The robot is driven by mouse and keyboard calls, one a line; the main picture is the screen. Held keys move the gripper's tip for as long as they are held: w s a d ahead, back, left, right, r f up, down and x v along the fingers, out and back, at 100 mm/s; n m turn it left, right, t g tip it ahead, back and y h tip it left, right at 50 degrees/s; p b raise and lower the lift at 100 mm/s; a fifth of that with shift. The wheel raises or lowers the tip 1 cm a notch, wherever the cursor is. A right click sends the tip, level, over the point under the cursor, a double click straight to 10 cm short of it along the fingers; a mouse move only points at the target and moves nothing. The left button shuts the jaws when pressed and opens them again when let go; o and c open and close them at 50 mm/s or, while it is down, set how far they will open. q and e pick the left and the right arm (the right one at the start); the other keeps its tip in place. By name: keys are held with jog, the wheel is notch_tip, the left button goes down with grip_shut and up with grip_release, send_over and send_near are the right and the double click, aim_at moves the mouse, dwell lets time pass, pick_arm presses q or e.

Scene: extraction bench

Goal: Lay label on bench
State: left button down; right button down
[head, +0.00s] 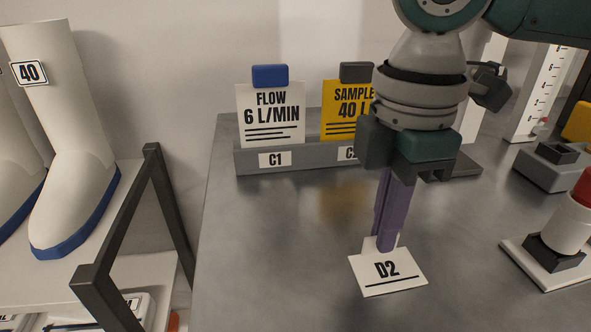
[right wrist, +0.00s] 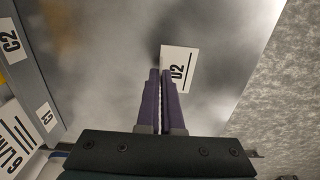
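The label (head: 388,275) is a small white card marked D2 with a black line, low over the steel bench (head: 290,225). It also shows in the right wrist view (right wrist: 180,67), just beyond the fingertips. My right gripper (head: 388,245) points down with its purple fingers close together on the label's rear edge; the fingers also show in the right wrist view (right wrist: 160,75). I cannot tell whether the card touches the bench. My left gripper is in neither view.
A grey rack (head: 310,157) along the back holds a white FLOW card (head: 270,120) and a yellow SAMPLE card (head: 345,100). A red-topped white cylinder (head: 570,222) stands on a base at right. A dark frame (head: 120,230) and white boots (head: 75,130) are left. The bench's front left is clear.

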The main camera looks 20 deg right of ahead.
jog(key=c, duration=1.1)
grip_release()
notch_tip(320, 180, up, 12)
jog(key=shift+r+p, duration=0.1)
jog(key=shift+p, duration=1.05)
